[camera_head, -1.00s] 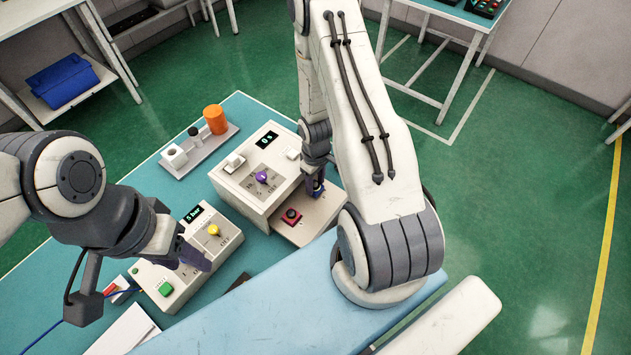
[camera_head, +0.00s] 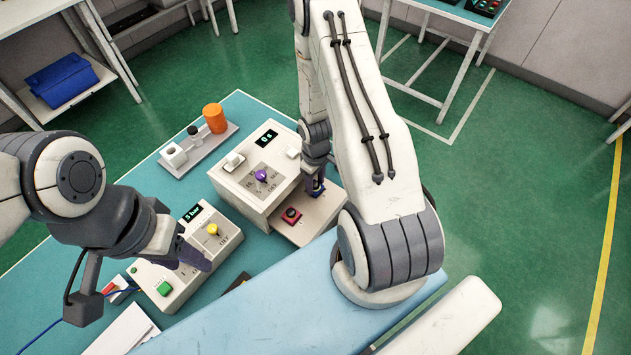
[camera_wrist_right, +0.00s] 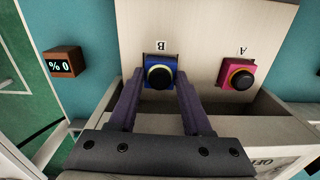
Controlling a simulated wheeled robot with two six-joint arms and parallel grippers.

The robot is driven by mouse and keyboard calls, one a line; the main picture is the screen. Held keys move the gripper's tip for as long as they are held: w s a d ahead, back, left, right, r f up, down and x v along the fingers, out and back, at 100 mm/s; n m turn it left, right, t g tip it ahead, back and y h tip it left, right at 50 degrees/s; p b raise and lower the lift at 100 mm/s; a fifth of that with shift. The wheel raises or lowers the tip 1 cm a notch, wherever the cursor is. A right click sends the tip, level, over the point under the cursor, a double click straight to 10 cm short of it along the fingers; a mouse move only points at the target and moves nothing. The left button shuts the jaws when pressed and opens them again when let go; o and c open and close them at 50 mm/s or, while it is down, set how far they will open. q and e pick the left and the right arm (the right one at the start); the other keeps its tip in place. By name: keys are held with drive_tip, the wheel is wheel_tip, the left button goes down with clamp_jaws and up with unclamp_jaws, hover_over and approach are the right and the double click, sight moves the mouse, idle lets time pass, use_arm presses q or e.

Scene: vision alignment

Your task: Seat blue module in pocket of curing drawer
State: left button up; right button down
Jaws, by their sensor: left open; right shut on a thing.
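The blue module (camera_wrist_right: 160,74), with a black round knob, is between the fingertips of my right gripper (camera_wrist_right: 160,82) in the right wrist view. The module is over the light drawer (camera_wrist_right: 205,35), at the spot marked B; I cannot tell whether it is fully down in the pocket. In the head view my right gripper (camera_head: 317,184) is shut on it and mostly hides it. A red module (camera_wrist_right: 238,76) is on the drawer at the mark A. My left gripper (camera_head: 192,258) is open and empty above the control box with the yellow knob.
The white curing unit (camera_head: 255,175) with a purple knob stands behind the drawer. The control box (camera_head: 188,275) has a yellow knob and a green button. A tray (camera_head: 200,147) with an orange cylinder is at the back. A small percent display (camera_wrist_right: 63,62) is left of the drawer.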

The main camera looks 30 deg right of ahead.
drive_tip(key=shift+f, duration=0.25)
drive_tip(key=shift+c, duration=1.3)
unclamp_jaws()
drive_tip(key=shift+o, duration=0.3)
drive_tip(key=shift+o, duration=1)
drive_tip(key=shift+r+p, duration=3.35)
drive_tip(key=shift+r, duration=0.2)
